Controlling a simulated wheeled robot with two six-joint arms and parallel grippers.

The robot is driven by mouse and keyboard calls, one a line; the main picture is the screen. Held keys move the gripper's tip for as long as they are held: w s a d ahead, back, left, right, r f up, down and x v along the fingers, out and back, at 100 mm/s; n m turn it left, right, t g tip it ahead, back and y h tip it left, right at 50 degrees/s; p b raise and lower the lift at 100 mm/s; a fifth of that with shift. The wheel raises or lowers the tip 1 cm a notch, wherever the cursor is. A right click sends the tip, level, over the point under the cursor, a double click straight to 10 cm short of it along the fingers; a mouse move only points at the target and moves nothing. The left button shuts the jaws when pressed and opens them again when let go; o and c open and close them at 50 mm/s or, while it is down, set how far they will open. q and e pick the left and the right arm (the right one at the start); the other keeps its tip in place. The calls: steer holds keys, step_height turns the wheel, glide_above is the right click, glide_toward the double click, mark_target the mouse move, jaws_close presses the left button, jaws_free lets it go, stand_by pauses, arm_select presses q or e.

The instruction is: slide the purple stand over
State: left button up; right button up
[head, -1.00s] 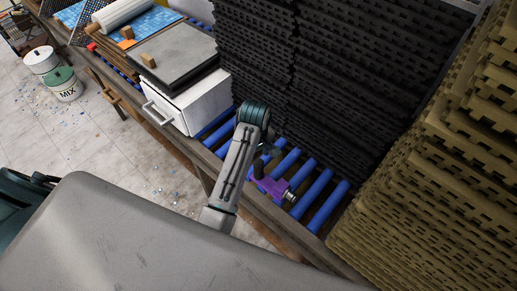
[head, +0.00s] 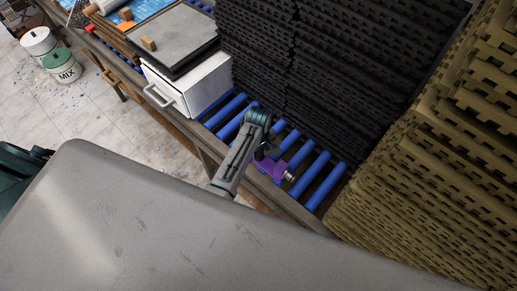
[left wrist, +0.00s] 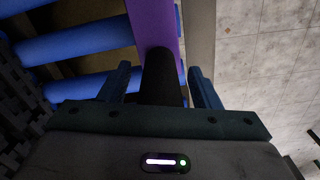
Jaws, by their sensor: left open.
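The purple stand (head: 270,169) rests on the blue rollers near the front edge of the bench, with a metallic end piece at its right. My left gripper (head: 267,153) is at the stand, partly hidden by its own arm in the head view. In the left wrist view its two blue fingers stand apart (left wrist: 160,70), with a dark cylindrical part (left wrist: 159,72) of the stand between them. The purple body (left wrist: 153,24) shows beyond. I cannot tell whether either finger touches it. My right gripper is out of view.
A white drawer box (head: 191,84) stands left of the arm, with bare blue rollers (head: 231,113) between. Tall stacks of black mats (head: 330,70) rise behind the stand, and olive mats (head: 440,170) to its right. Buckets (head: 62,65) stand on the floor at far left.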

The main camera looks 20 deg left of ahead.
arm_select(q)
steer(key=shift+c, duration=1.1)
steer(key=c, duration=1)
steer(key=shift+w+a, duration=0.35)
steer(key=shift+a, duration=0.65)
steer(key=shift+w+a, duration=0.4)
steer(key=shift+a, duration=0.65)
steer(key=shift+w+a, duration=0.35)
steer(key=shift+a, duration=0.65)
steer(key=shift+w+a, duration=0.55)
steer(key=shift+a, duration=1)
steer(key=shift+w+a, duration=0.6)
steer(key=shift+a, duration=0.9)
steer(key=shift+w+a, duration=0.55)
steer(key=shift+a, duration=1)
steer(key=shift+w+a+b, duration=0.3)
steer(key=shift+w+a, duration=0.15)
steer(key=shift+a, duration=0.85)
steer(key=shift+w+a+b, duration=0.35)
steer(key=shift+w+a, duration=0.15)
steer(key=shift+a, duration=0.75)
steer(key=shift+w+a+b, duration=0.3)
steer(key=shift+w+a, duration=0.15)
steer(key=shift+a, duration=0.85)
steer(key=o, duration=1.2)
